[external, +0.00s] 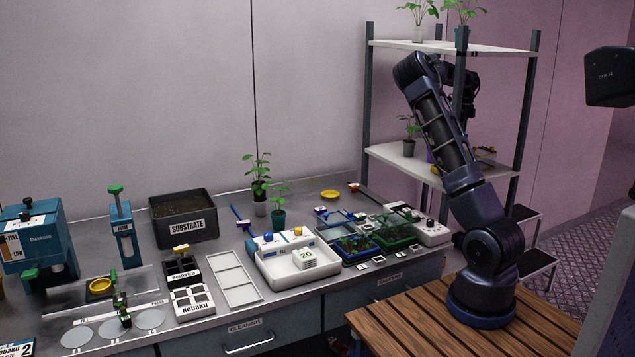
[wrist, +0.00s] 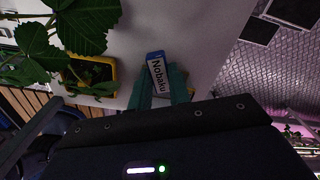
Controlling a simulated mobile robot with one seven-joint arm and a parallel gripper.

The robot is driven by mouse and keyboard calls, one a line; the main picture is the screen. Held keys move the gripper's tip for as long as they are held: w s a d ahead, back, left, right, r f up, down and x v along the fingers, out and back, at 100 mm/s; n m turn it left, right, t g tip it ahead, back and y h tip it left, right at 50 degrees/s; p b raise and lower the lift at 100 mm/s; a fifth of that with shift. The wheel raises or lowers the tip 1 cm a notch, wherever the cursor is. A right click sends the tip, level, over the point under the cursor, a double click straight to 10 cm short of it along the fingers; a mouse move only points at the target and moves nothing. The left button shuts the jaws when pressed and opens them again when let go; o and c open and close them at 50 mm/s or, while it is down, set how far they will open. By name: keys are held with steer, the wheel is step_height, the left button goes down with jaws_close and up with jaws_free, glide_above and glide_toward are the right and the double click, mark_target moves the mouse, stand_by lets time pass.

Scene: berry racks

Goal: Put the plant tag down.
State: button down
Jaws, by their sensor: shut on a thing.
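The plant tag (wrist: 157,72) is a small blue and white label with "Nobaku" printed on it, shown in the wrist view. My gripper (wrist: 162,88) is shut on it, with the teal fingers at either side of its lower part. Behind it lies a pale shelf surface (wrist: 205,45); I cannot tell whether the tag touches it. In the external view my arm reaches up to the rack at the right, and its end is mostly hidden behind the arm and a rack post. The tag cannot be made out there.
A yellow-rimmed pot (wrist: 116,72) and large green leaves (wrist: 88,25) are left of the tag. The rack has an upper shelf (external: 440,46) with plants and a middle shelf (external: 388,153) with a potted plant (external: 410,130). The bench (external: 215,330) is crowded with trays.

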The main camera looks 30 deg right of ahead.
steer(key=shift+s+f, duration=0.2)
steer(key=shift+s, duration=0.05)
steer(key=shift+f, duration=3.8)
steer(key=shift+f, duration=0.15)
steer(key=c, duration=1.3)
jaws_free()
steer(key=shift+r, duration=3.9)
